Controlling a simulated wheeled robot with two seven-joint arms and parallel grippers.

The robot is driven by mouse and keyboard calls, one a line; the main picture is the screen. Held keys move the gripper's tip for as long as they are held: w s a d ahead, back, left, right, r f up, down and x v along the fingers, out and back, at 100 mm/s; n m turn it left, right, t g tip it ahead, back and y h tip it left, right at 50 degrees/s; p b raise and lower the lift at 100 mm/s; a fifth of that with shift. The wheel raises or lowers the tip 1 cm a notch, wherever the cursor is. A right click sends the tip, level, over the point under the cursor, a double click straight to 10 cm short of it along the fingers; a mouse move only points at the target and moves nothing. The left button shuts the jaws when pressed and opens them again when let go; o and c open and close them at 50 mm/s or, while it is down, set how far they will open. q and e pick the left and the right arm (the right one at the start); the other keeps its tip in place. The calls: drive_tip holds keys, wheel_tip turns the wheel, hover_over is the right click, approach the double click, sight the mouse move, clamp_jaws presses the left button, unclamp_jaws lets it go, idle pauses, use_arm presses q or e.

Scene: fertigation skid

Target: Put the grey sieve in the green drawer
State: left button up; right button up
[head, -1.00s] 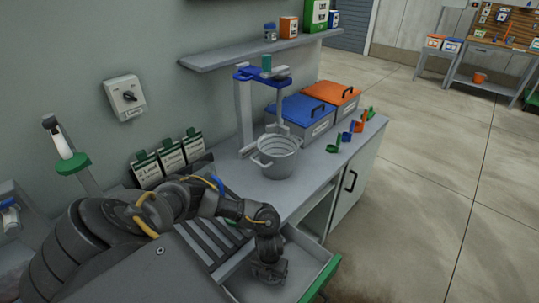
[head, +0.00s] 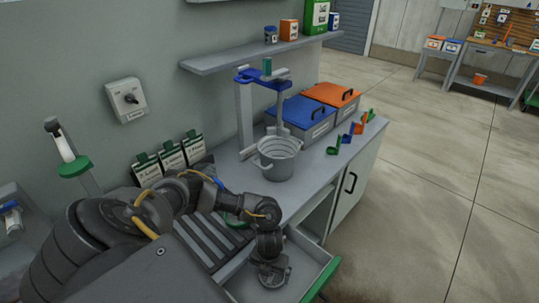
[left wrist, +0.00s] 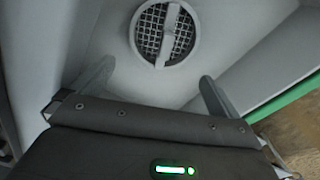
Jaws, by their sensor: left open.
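The grey sieve (left wrist: 165,32), a round ring with dark mesh and a pale bar across it, lies on the floor of the open drawer in the left wrist view. The drawer is pale grey inside with a green front edge (left wrist: 288,98); this green edge also shows in the head view (head: 321,279). My left gripper (left wrist: 156,72) is open, its two fingers apart and empty, with the sieve beyond the fingertips. In the head view my left gripper (head: 271,275) is over the drawer and hides much of its inside; I cannot make out the sieve clearly there. My right gripper is not in view.
A grey bucket (head: 279,160) stands on the counter behind the drawer. Blue-lidded (head: 302,112) and orange-lidded (head: 332,94) boxes stand further back, with several coloured scoops beside them. A slatted rack (head: 205,240) lies left of the drawer. The floor at right is clear.

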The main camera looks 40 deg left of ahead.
sight(270, 279)
use_arm(q)
wheel_tip(270, 279, up, 9)
drive_tip(key=p, duration=0.1)
drive_tip(key=shift+f, duration=0.1)
idle(0.6)
